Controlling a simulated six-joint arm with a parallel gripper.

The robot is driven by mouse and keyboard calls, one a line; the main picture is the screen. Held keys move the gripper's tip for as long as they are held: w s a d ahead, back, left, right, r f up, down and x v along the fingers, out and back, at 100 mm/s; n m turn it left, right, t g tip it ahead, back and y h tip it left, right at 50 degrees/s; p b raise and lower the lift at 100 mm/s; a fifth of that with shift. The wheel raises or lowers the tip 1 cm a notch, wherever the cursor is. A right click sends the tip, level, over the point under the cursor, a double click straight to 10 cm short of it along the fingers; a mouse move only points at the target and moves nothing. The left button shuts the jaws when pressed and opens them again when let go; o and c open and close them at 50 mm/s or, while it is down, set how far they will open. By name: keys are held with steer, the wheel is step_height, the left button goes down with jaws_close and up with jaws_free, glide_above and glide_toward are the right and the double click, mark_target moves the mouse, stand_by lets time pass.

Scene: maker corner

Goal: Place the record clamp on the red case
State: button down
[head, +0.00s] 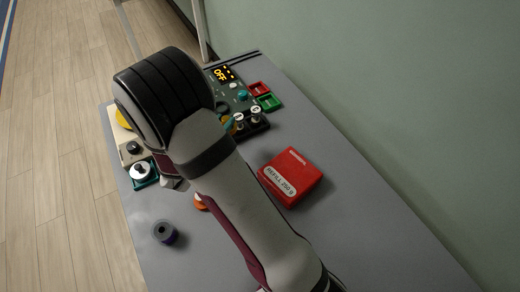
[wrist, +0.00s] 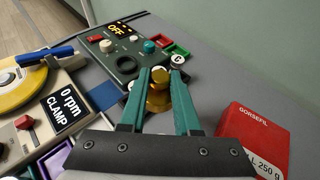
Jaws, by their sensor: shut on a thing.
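My gripper (wrist: 160,86), with two teal fingers, is shut on a brass-coloured, knob-like piece (wrist: 157,102), which I take to be the record clamp. The red case (head: 291,177) lies flat on the grey table, right of my arm, with a "REFILL 250 g" label and a clear-looking top. It also shows at the right of the wrist view (wrist: 254,139), apart from the gripper.
A dark control panel (wrist: 124,54) reading "OFF" stands behind the gripper. Red and green trays (head: 268,102) are beside it. A turntable-like unit marked "0 rpm CLAMP" (wrist: 71,107) is left. A dark spool (head: 164,232) stands at the front. Table right of the case is clear.

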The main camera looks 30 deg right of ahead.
steer(key=s+d+m+g+h, duration=0.3)
steer(key=s+d+m+g, duration=0.1)
steer(key=s+d, duration=0.25)
steer(key=m+g, duration=0.5)
glide_above(286, 175)
steer(key=shift+h, duration=0.4)
step_height(286, 175, down, 6)
steer(key=shift+r, duration=0.1)
steer(key=shift+f, duration=0.3)
steer(key=c, duration=0.6)
jaws_free()
steer(key=shift+f, duration=0.1)
